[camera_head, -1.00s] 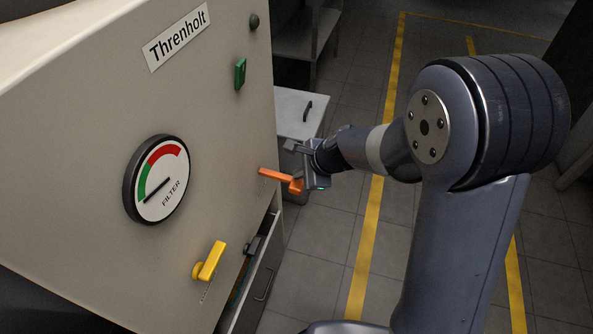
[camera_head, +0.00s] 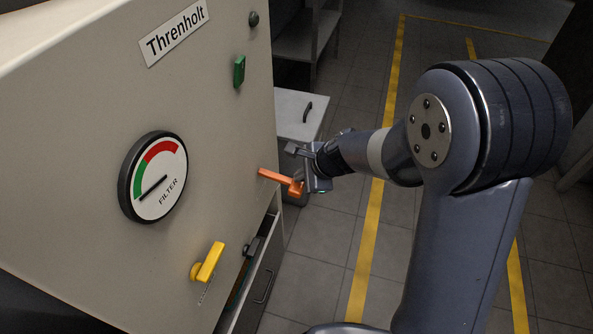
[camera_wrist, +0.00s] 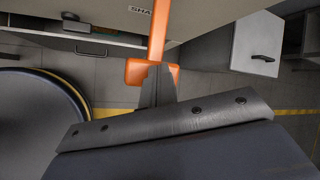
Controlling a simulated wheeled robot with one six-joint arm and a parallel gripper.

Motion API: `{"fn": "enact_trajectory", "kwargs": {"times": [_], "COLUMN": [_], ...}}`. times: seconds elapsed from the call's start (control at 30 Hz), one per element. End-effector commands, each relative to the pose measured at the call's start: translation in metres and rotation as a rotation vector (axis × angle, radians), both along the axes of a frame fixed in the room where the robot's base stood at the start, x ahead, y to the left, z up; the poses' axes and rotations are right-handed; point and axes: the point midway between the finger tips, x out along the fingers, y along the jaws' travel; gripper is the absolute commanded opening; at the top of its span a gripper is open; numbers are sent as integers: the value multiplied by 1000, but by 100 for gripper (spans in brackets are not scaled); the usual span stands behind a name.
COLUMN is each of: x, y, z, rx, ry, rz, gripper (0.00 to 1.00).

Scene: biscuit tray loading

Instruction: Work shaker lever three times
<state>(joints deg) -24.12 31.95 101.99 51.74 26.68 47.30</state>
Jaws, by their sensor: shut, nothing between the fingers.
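The orange shaker lever (camera_head: 276,177) sticks out from the right side of the beige machine's front panel, with a wider grip at its outer end. In the wrist view its orange arm (camera_wrist: 159,35) runs up to the panel, beside a partly hidden label. My gripper (camera_head: 303,179) is at the lever's outer end. In the wrist view the shut fingers (camera_wrist: 156,82) lie in front of the orange grip and hide its middle. I cannot tell whether they touch it.
The panel holds a filter gauge (camera_head: 153,177), a yellow handle (camera_head: 208,262), a green switch (camera_head: 239,72) and a dark knob (camera_head: 253,19). A grey cabinet (camera_head: 300,114) stands behind. Open floor with yellow lines (camera_head: 370,240) lies to the right.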

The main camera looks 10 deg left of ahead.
Motion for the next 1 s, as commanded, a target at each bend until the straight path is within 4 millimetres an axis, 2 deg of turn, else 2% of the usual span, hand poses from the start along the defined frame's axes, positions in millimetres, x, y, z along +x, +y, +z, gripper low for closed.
{"fn": "enact_trajectory", "kwargs": {"times": [0.67,1.0], "x": [0,0], "y": [-1,3], "z": [-2,15], "rx": [0,-1], "ry": [1,0], "rz": [0,1], "gripper": [0,0]}}
